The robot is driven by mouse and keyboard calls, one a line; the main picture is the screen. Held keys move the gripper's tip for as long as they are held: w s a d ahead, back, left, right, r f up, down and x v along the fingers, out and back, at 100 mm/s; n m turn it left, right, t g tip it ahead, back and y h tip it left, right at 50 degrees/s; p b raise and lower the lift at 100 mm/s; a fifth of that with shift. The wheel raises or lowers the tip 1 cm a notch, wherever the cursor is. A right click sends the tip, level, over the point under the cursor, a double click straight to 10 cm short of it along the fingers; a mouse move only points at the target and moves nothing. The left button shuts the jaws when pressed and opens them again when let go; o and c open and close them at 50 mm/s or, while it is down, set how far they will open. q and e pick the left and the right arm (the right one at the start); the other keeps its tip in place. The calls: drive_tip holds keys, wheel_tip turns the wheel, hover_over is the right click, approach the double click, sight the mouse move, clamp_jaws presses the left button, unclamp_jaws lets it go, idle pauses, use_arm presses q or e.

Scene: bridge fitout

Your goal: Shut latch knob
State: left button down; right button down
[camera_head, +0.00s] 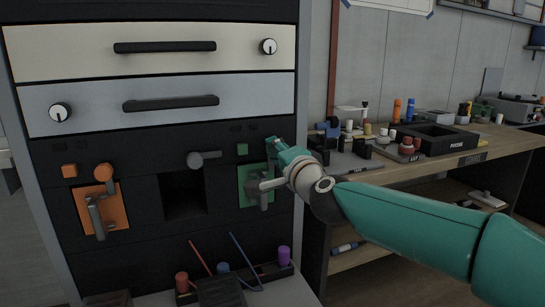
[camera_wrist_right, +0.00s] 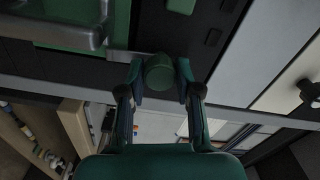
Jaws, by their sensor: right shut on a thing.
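A round green latch knob (camera_wrist_right: 160,73) sits between the fingers of my right gripper (camera_wrist_right: 158,88) in the right wrist view. The gripper is shut on it. In the head view my right gripper (camera_head: 277,150) reaches the right edge of the dark cabinet front, and hides the knob there. A green plate (camera_head: 244,188) with a grey metal handle (camera_head: 266,186) lies just left of and below the gripper. An orange plate (camera_head: 117,208) at the left carries another grey handle (camera_head: 97,218) with an orange knob (camera_head: 104,172) above it. My left gripper is not in view.
Two drawers with black handles (camera_head: 165,47) are above. A dark square opening (camera_head: 183,194) lies between the plates. A tray holding a red cylinder (camera_head: 182,282) and a purple one (camera_head: 284,255) is below. A wooden bench (camera_head: 400,171) with many small parts stands right.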

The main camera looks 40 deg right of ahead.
drive_tip(key=shift+f+m, duration=0.1)
drive_tip(key=shift+m, duration=0.3)
drive_tip(key=c, duration=0.8)
unclamp_jaws()
drive_tip(key=shift+w, duration=0.1)
drive_tip(key=v, duration=1.2)
drive_tip(key=shift+d+f, duration=0.1)
drive_tip(key=shift+f, duration=0.05)
